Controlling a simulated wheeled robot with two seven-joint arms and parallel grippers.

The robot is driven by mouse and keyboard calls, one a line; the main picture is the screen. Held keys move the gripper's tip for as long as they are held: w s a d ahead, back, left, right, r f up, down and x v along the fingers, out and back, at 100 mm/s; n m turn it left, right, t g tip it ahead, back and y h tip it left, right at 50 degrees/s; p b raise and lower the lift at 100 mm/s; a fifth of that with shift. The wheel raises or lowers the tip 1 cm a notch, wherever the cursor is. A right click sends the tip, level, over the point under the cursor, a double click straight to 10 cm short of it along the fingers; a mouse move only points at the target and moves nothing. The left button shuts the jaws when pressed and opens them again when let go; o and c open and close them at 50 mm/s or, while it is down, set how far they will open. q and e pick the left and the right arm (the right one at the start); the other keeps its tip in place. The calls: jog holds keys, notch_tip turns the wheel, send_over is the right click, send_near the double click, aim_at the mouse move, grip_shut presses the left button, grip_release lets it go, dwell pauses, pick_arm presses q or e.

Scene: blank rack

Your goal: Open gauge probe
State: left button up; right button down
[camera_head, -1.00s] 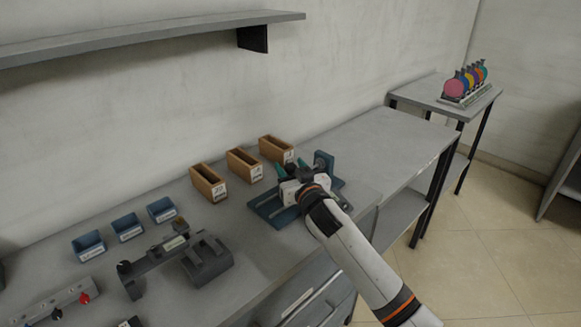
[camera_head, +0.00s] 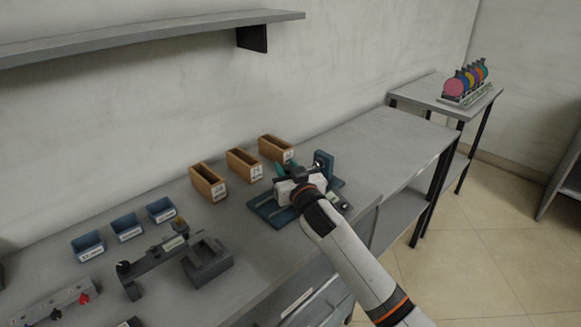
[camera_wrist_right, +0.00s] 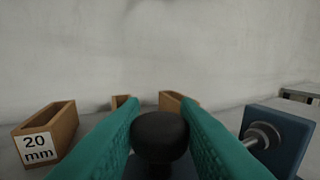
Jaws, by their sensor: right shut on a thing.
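The gauge has a blue base (camera_head: 268,212) and an upright blue plate (camera_head: 323,163) at its right end, on the grey bench. In the right wrist view the blue plate (camera_wrist_right: 284,138) is at the right, with a metal spindle (camera_wrist_right: 262,134) facing the gripper. My right gripper (camera_head: 287,174) is over the gauge. Its green fingers are shut on a black round knob (camera_wrist_right: 160,134), which shows between them in the wrist view. The gripper hides much of the gauge's middle in the head view. My left gripper is not in view.
Wooden bins (camera_head: 243,165) stand behind the gauge; one reads 20 mm (camera_wrist_right: 37,147) in the wrist view. Blue bins (camera_head: 127,227) and a dark grey fixture (camera_head: 207,260) are to the left. Coloured discs (camera_head: 466,82) stand on the far table. The bench right of the gauge is clear.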

jog(key=s+a, duration=0.2)
jog(key=shift+a, duration=0.35)
jog(key=c, duration=1.1)
grip_release()
jog(key=shift+d, duration=0.1)
jog(key=shift+c, duration=0.2)
jog(key=v, duration=1.2)
